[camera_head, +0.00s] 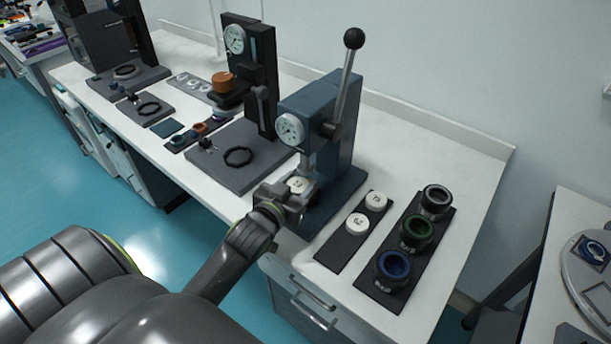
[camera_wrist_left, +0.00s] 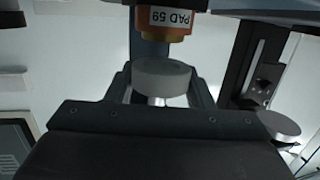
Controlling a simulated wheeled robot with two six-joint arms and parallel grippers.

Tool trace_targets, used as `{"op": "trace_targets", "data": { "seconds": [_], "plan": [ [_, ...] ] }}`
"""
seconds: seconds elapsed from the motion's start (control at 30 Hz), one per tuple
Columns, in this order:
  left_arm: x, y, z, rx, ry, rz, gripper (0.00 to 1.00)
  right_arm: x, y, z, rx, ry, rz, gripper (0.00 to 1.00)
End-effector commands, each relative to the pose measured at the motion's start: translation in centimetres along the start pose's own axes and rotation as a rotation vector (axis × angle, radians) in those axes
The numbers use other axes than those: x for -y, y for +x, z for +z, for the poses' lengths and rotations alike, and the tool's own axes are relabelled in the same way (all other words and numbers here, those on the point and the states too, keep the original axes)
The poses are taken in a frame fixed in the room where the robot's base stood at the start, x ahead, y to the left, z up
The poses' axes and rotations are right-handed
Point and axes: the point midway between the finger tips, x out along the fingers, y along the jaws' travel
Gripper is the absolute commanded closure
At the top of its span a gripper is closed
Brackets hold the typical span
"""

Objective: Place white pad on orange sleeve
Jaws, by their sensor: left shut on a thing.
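My left gripper (camera_head: 291,196) is shut on a white pad (camera_head: 298,184) at the front of the blue press (camera_head: 318,120), under its ram. In the left wrist view the pad (camera_wrist_left: 162,80) sits between the two fingers. An orange sleeve (camera_wrist_left: 180,35) with a white label reading "PAD 59" shows just above the pad in that view, with a visible gap between them. In the head view this sleeve is not seen; the gripper and pad may hide it. My right gripper is not in view.
A dark strip with two more white pads (camera_head: 376,200) lies right of the press. Beside it a dark holder (camera_head: 380,297) carries black, green and blue rings. A black press (camera_head: 250,75) with an orange disc (camera_head: 222,82) stands to the left. The press lever (camera_head: 345,85) rises high.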

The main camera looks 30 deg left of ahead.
Motion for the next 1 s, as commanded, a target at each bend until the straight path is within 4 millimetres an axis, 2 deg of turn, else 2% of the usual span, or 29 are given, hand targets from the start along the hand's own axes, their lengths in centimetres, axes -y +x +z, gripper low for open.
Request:
{"op": "trace_targets", "data": {
  "seconds": [0.27, 0.3, 0.4, 0.77, 0.8, 0.93, 1.0],
  "plan": [
    [0.0, 4.1, -0.8, -0.002, 0.0, 0.001, 0.75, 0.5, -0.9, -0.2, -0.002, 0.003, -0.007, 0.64],
    [0.0, 3.9, 0.2, 0.004, -0.001, -0.001, 0.75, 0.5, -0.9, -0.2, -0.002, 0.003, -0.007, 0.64],
    [0.0, 3.9, 0.8, 0.001, 0.0, 0.0, 0.75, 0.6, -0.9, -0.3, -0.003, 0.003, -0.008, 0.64],
    [0.0, 4.0, 1.3, -0.001, 0.0, 0.001, 0.75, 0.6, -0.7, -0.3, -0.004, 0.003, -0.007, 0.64],
    [0.0, 4.0, 1.2, -0.001, 0.0, 0.001, 0.49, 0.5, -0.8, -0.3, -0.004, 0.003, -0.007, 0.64],
    [0.0, 4.0, 1.2, 0.0, 0.0, 0.001, 0.32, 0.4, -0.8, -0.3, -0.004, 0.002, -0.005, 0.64],
    [0.0, 4.0, 1.2, 0.0, 0.0, 0.001, 0.31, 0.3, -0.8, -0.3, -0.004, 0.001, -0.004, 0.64]
  ]
}}
